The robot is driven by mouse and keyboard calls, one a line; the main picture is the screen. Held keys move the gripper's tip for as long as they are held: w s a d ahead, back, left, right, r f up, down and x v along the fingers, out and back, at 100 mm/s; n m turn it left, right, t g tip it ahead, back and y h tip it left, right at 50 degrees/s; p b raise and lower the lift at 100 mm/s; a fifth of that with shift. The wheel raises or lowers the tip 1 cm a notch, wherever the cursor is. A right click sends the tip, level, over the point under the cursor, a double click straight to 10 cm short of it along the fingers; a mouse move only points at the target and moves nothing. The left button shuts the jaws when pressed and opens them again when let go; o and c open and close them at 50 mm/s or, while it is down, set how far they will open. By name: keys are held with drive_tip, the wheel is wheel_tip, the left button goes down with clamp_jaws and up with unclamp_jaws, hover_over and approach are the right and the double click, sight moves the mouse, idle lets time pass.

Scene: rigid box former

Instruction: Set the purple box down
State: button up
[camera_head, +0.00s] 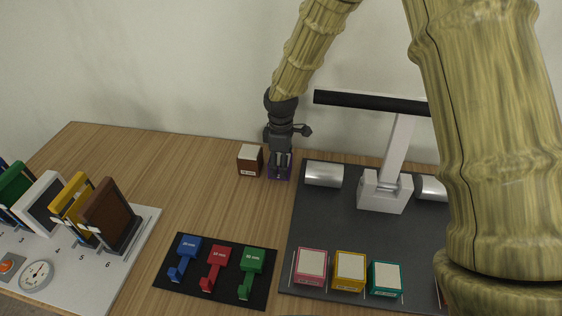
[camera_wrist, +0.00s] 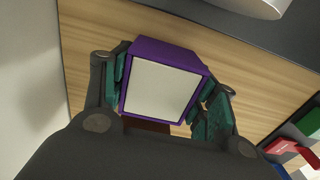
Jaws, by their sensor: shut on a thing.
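The purple box (camera_wrist: 161,84) is between the two fingers of my gripper (camera_wrist: 165,95) in the wrist view, its white face toward the camera. My gripper (camera_head: 280,160) is shut on it, with a finger on each of two opposite sides. In the head view only part of the purple box (camera_head: 279,175) shows below the fingers, low over the wooden table (camera_head: 215,150) near its back edge. Whether the box touches the table I cannot tell.
A brown box (camera_head: 250,160) stands just left of my gripper. To the right lies a dark mat (camera_head: 330,220) with a silver cylinder (camera_head: 324,175), a grey stand (camera_head: 385,190) and several coloured boxes. A black mat (camera_head: 212,285) with coloured tools lies in front. Framed panels (camera_head: 112,215) stand at left.

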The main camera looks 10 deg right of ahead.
drive_tip(key=shift+f, duration=0.1)
drive_tip(key=o, duration=1.1)
wheel_tip(320, 180, up, 12)
drive_tip(key=b, duration=0.2)
